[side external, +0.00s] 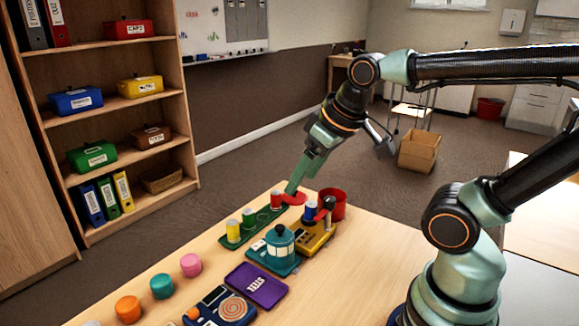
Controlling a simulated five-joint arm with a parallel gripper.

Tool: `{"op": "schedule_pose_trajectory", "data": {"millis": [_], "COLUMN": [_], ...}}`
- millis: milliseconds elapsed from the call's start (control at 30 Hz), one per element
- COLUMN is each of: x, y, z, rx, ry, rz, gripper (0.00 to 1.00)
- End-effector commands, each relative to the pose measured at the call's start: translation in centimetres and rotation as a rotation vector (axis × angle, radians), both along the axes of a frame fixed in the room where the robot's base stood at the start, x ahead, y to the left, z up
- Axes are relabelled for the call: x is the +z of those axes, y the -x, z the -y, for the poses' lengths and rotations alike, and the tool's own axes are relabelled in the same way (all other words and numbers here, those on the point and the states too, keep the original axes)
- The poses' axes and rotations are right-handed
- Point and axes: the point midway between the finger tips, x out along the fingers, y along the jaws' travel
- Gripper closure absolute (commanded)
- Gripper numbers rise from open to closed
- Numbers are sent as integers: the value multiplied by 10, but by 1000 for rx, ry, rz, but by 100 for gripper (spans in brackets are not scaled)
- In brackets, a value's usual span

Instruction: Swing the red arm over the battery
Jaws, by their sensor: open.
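A yellow device (314,238) stands on the wooden table. A blue cylinder (310,211), perhaps the battery, stands upright on it. A red piece (322,214) under a dark knob (329,202) is close beside the blue cylinder on its right. A flat red piece (294,199) lies to the left of the cylinder, right by my fingertips; I cannot tell whether the two red pieces are one arm. My gripper (291,190) is open and points down at the flat red piece. The view does not show whether it touches it.
A green tray (245,238) holds yellow, green and red cylinders. A red cup (339,196) stands behind the device. A teal pot-shaped object (279,245), a purple case (256,284) and a blue device (221,307) are nearer. Orange, teal and pink knobs line the left.

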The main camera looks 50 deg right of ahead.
Motion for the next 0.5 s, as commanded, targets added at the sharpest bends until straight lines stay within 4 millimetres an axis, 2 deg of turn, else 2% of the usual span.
{"op": "schedule_pose_trajectory", "data": {"millis": [167, 500], "x": [1, -13], "y": [-13, -37], "z": [30, 127], "rx": [112, 523], "ry": [91, 197], "rz": [-103, -377], "gripper": [29, 29]}}
